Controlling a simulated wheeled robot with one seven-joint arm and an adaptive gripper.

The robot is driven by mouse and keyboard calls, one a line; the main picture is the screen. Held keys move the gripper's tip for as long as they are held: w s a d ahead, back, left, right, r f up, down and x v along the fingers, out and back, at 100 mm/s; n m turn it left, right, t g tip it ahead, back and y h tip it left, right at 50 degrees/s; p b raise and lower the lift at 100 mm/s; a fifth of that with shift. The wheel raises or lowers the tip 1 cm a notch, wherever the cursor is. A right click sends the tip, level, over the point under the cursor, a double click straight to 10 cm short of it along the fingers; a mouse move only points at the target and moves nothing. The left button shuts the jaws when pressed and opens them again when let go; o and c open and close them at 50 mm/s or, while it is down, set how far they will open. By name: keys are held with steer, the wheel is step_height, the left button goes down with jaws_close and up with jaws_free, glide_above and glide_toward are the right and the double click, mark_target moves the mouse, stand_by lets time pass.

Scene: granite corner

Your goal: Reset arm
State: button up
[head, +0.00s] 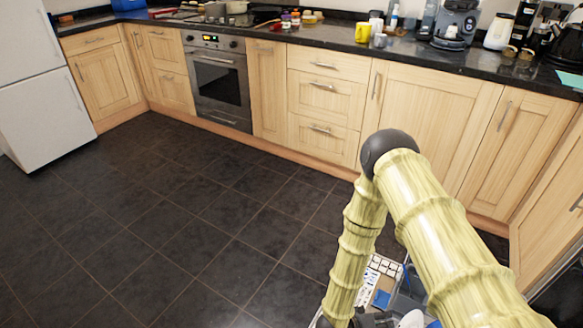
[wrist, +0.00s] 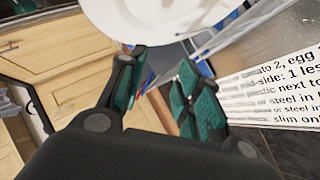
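My arm, with pale bamboo-like links (head: 440,225) and a dark elbow joint (head: 389,152), rises in the right half of the head view and bends back down. Its lower end reaches the bottom edge, where I cannot make out the fingers. In the wrist view my gripper (wrist: 160,85) has black fingers with teal pads. The fingers stand apart, with no object seen held between them. A white plate (wrist: 165,14) lies just beyond the fingertips, cut off by the top edge. I cannot tell whether they touch it.
A sheet with printed text (wrist: 265,90) is right of the fingers. Assorted items, including a blue piece (head: 381,298), sit below my arm. Cabinets (head: 430,110) and an oven (head: 218,82) line the wall under a dark counter (head: 335,32) holding a yellow mug (head: 362,32). The tiled floor (head: 150,220) at left is clear.

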steer(key=s+a+r+g+y, duration=0.15)
steer(key=s+y, duration=0.35)
steer(key=s, duration=0.6)
steer(key=s+a+r+g+y, duration=0.1)
steer(key=s+a+g+y, duration=0.2)
steer(key=s+y, duration=0.55)
step_height(320, 180, down, 9)
steer(key=s+h+b, duration=0.2)
steer(key=h+b, duration=0.1)
steer(key=b, duration=0.7)
step_height(320, 180, up, 25)
steer(key=p, duration=2.5)
steer(key=shift+w+a+n, duration=0.15)
steer(key=shift+n, duration=0.25)
steer(key=shift+a+f, duration=0.1)
steer(key=shift+f, duration=0.05)
